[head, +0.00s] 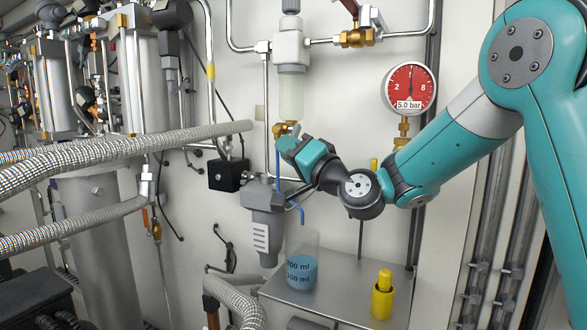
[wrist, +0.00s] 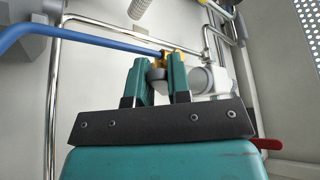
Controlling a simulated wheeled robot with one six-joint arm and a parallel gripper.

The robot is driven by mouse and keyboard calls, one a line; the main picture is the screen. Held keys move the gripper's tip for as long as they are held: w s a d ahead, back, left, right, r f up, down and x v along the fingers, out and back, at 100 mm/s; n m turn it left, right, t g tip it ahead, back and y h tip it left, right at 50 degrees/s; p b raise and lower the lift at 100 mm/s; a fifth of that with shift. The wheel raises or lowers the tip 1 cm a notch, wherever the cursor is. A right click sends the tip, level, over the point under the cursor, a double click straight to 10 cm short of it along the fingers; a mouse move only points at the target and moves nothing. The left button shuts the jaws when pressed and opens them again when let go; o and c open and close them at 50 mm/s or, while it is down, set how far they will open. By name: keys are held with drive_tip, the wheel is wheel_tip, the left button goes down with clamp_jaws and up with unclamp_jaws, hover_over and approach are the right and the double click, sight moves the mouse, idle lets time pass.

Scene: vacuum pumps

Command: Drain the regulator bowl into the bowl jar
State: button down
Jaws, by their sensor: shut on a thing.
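The regulator (head: 291,45) hangs on the wall with its translucent bowl (head: 291,97) below it. The bowl looks pale, and I cannot tell its liquid level. A brass drain valve (head: 281,129) sits under the bowl. My gripper (head: 284,143) is at this valve, its two fingers (wrist: 160,78) shut on a small grey valve knob (wrist: 157,75) in the wrist view. The fingers partly hide the knob. A blue drain hose (head: 278,165) runs down from the valve. The bowl jar (head: 301,242) stands upright on the shelf, holding blue liquid near its upper printed mark.
A red-faced gauge (head: 409,88) reading 5.0 bar is to the right. A grey drain unit (head: 265,215) and black box (head: 228,174) are left of the jar. A yellow bottle (head: 382,295) stands on the metal shelf (head: 345,285). Braided hoses (head: 120,148) cross at left.

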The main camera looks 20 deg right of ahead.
drive_tip(key=c, duration=1)
unclamp_jaws()
drive_tip(key=shift+s, duration=0.1)
drive_tip(key=shift+b+v, duration=0.95)
drive_tip(key=shift+d, duration=0.1)
drive_tip(key=b+v, duration=0.5)
drive_tip(key=v, duration=0.1)
drive_tip(key=shift+b, duration=0.3)
